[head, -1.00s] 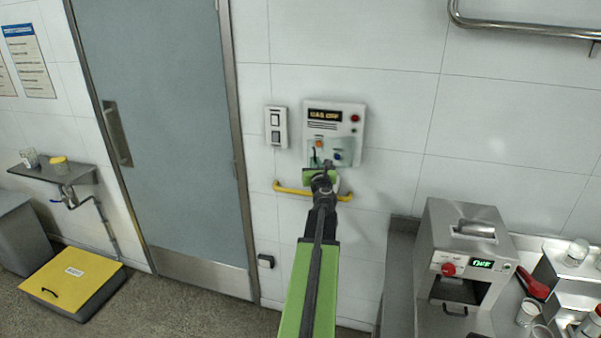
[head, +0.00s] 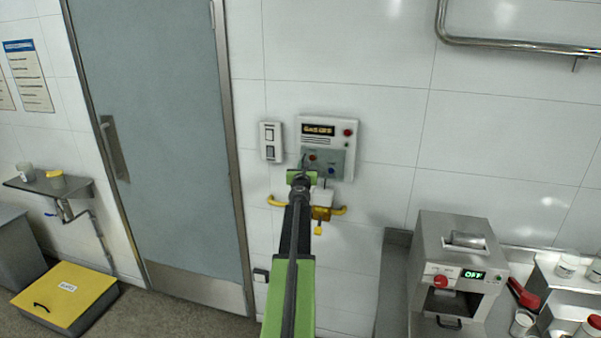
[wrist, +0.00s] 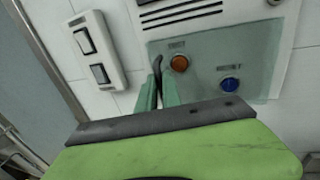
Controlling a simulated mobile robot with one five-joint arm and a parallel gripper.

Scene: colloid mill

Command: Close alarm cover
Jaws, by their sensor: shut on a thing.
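The alarm panel (head: 341,127) is a pale box on the white wall with a dark display and a red light. Its translucent greenish alarm cover (head: 337,168) lies over the lower part, in front of an orange-red and a blue button. In the wrist view the cover (wrist: 265,65) spans both buttons, which show through it. My gripper (head: 304,167) is at the cover's lower left. In the wrist view its green fingers (wrist: 160,90) are shut around a thin dark piece at the cover's left edge. The arm and gripper hide part of the lower edge.
A white double switch (head: 271,142) is just left of the panel. A yellow rail (head: 336,211) runs below, with a yellow fitting (head: 319,230) hanging from it. A grey door (head: 155,130) is left; a steel machine (head: 458,265) stands right on a counter.

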